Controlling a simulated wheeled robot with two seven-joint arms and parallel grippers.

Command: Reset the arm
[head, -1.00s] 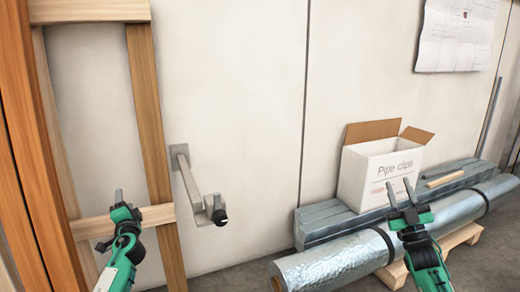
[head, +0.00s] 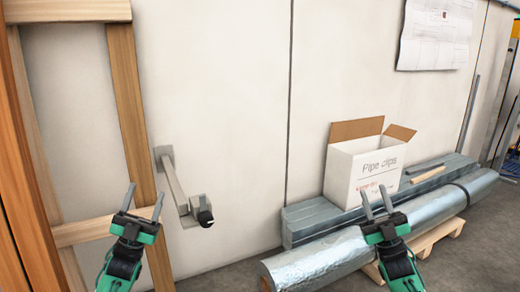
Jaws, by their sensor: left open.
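My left gripper (head: 143,203) is green and black with grey fingers. It is open and empty, in front of the wooden frame at the lower left, with its fingers pointing up. My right gripper (head: 377,202) is at the lower right, in front of the silver pipe and the grey stack. Its two fingers are spread apart with nothing between them.
A grey wall bracket (head: 176,185) with a black end sticks out just right of my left gripper. A wooden frame (head: 128,95) leans at the left. An open "Pipe clips" box (head: 362,172) stands on grey lengths (head: 308,219) behind a foil-wrapped pipe (head: 318,262) on a pallet (head: 437,236).

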